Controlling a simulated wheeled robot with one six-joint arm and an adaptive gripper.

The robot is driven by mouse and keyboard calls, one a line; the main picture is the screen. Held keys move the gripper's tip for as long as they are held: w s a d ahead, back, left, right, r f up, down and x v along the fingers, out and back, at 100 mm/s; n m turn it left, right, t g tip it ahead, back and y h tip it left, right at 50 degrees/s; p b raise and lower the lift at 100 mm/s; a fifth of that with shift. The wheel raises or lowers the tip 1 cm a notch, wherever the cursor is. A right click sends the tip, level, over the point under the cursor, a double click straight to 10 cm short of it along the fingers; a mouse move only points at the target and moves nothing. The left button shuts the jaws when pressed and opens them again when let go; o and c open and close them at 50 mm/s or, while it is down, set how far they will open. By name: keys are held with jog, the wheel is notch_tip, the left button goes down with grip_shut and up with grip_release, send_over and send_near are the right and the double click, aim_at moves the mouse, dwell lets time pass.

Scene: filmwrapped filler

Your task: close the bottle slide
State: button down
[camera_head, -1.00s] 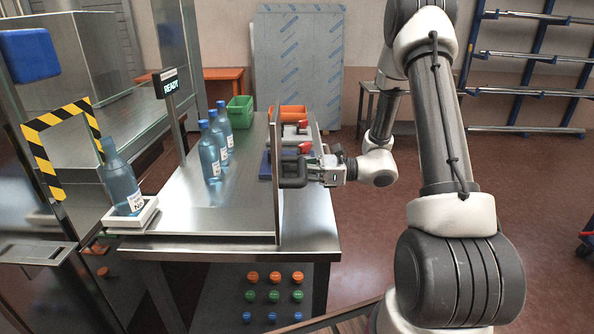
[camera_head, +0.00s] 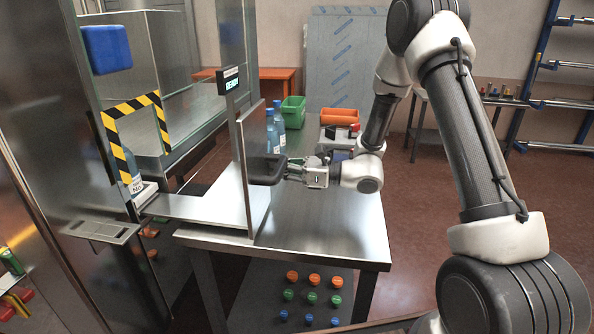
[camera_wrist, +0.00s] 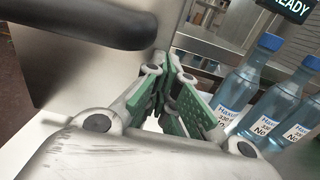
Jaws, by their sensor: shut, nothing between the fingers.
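The bottle slide (camera_head: 200,207) is a metal tray running from the table's left edge toward the machine opening. An upright steel panel (camera_head: 256,208) stands at its right end, with a dark bar handle (camera_head: 265,170). A blue bottle (camera_head: 134,180) stands in a white holder (camera_head: 146,192) at the tray's left end, at the striped opening (camera_head: 130,112), partly hidden by the frame. My gripper (camera_head: 287,171) is shut and empty, right beside the handle; I cannot tell whether they touch. In the wrist view my green-padded fingers (camera_wrist: 168,80) lie close together, with the handle (camera_wrist: 80,27) at upper left.
Blue bottles (camera_head: 276,128) stand behind the panel on the table (camera_head: 325,215); they show at right in the wrist view (camera_wrist: 245,88). A READY display (camera_head: 230,82) rises above. The table's front right is clear.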

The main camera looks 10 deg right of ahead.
jog(key=x, duration=2.8)
jog(key=shift+a+r, duration=0.1)
jog(key=shift+a, duration=0.05)
